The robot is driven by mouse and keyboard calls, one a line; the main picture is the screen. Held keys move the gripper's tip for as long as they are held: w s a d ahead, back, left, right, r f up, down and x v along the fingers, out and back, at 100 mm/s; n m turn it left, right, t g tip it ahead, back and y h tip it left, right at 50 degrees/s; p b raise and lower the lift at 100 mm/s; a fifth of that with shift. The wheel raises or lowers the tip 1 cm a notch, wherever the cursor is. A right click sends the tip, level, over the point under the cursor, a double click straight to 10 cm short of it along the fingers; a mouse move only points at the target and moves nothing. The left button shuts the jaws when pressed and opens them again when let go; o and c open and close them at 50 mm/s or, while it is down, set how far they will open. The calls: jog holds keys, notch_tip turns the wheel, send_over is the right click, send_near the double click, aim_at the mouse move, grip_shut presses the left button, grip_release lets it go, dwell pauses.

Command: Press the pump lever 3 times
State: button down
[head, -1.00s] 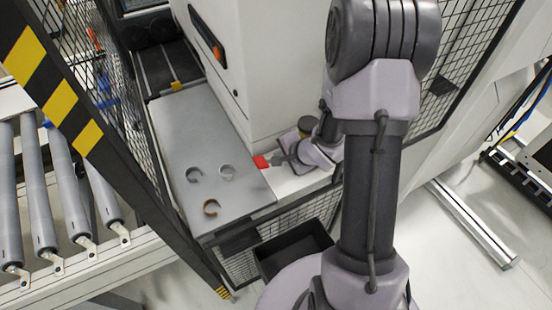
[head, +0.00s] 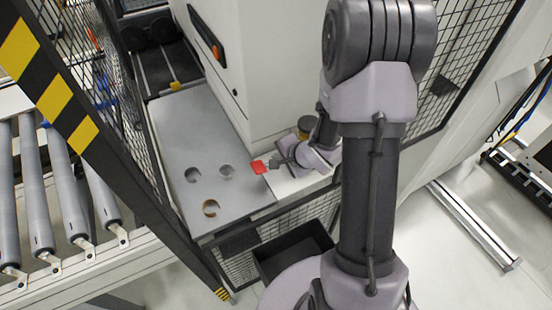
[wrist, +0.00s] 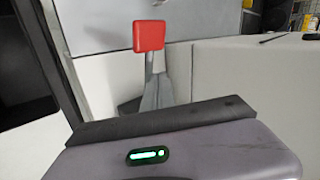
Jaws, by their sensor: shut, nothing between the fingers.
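The pump lever shows as a red rectangular pad (head: 259,167) near the right edge of the grey table. My gripper (head: 273,164) is shut and empty, just right of the pad in the head view. In the wrist view my gripper (wrist: 157,75) points toward the pad, and its fingers overlap the stem. I cannot tell whether the fingers touch the lever. The pump's body is not clearly visible.
The grey table (head: 190,135) bears several curved pieces or cut-outs. A white machine cabinet (head: 280,70) stands behind the lever. Mesh fencing (head: 130,120) is at the left, and a black bin (head: 290,250) is below. A yellow-and-dark round object (head: 306,124) is behind my wrist.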

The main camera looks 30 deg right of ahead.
jog(key=shift+a+f+b, duration=0.55)
jog(key=shift+f+b, duration=0.3)
jog(key=shift+f, duration=0.05)
dwell(0.8)
dwell(0.5)
jog(key=shift+d+r+p, duration=0.25)
jog(key=shift+r+p, duration=0.4)
jog(key=shift+p, duration=0.15)
jog(key=shift+d+r+p, duration=0.5)
jog(key=shift+r+p, duration=0.25)
jog(key=shift+p, duration=0.3)
jog(key=shift+d+r+p, duration=0.45)
jog(key=shift+r+p, duration=0.3)
jog(key=shift+p, duration=0.25)
jog(key=r+p, duration=0.1)
jog(key=p, duration=0.1)
jog(key=d+r+p, duration=0.1)
jog(key=r+p, duration=0.1)
jog(key=d+r+p, duration=0.1)
jog(key=p, duration=0.1)
jog(key=shift+w+d+r, duration=0.1)
jog(key=shift+d+r, duration=0.05)
jog(key=shift+d, duration=0.1)
